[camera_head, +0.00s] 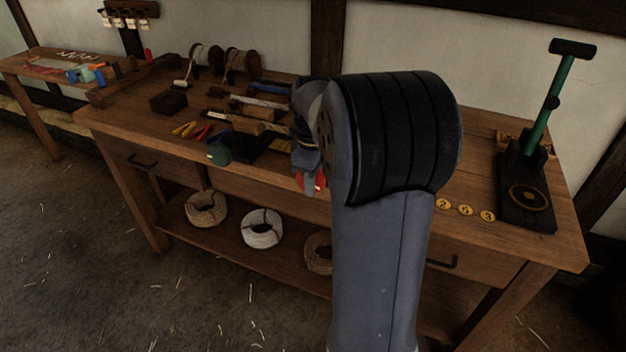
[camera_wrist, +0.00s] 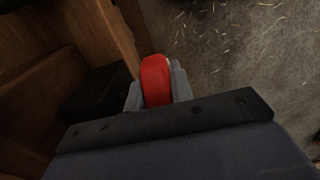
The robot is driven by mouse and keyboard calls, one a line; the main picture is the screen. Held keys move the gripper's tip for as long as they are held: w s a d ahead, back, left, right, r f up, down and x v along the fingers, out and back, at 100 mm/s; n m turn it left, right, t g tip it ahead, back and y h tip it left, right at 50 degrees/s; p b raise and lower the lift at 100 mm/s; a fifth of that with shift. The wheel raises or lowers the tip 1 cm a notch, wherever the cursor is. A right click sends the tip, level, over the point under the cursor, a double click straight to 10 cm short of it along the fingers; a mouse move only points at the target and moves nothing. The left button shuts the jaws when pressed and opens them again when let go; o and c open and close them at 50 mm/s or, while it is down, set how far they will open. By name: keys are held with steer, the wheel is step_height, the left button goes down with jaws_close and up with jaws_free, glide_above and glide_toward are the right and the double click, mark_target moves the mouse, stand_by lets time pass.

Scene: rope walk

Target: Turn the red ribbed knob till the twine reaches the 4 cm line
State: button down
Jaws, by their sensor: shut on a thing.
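The red knob (camera_wrist: 155,82) stands between the two fingers of my gripper (camera_wrist: 157,97) in the wrist view, and the gripper is shut on it. In the head view the red knob (camera_head: 319,180) shows in part at the front edge of the bench, just left of my arm, with my gripper (camera_head: 309,175) at it. Its ribs are too small to make out. My arm hides much of the bench behind it. I cannot make out the twine or the 4 cm line in either view.
The wooden bench (camera_head: 115,112) holds spools, tools and a green round thing (camera_head: 218,153). A black press with a green lever (camera_head: 541,116) stands at the right, beside yellow numbered discs (camera_head: 465,210). Rope coils (camera_head: 262,228) lie on the lower shelf. The floor in front is clear.

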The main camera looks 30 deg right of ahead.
stand_by(0.3)
steer(key=t+y+b, duration=0.1)
steer(key=t+b, duration=0.1)
steer(key=f+t+y+b, duration=0.1)
steer(key=b, duration=0.2)
steer(key=shift+t+y, duration=0.4)
steer(key=t+y+b, duration=0.3)
steer(key=t+b, duration=0.1)
steer(key=b, duration=0.4)
steer(key=shift+f+b, duration=0.15)
steer(key=shift+b, duration=0.25)
steer(key=t+y+b, duration=0.2)
steer(key=b, duration=0.4)
steer(key=t+y+b, duration=0.1)
steer(key=t+b, duration=0.1)
steer(key=b, duration=0.4)
steer(key=shift+w+a+y+b, duration=0.15)
steer(key=shift+y+b, duration=0.15)
steer(key=shift+y, duration=0.1)
steer(key=t+y+b, duration=0.1)
steer(key=t+b, duration=0.1)
steer(key=b, duration=0.2)
steer(key=shift+w+r+t+y+b, duration=0.1)
steer(key=shift+r+t+y+b, duration=0.35)
steer(key=shift+b, duration=0.45)
steer(key=shift+t, duration=0.25)
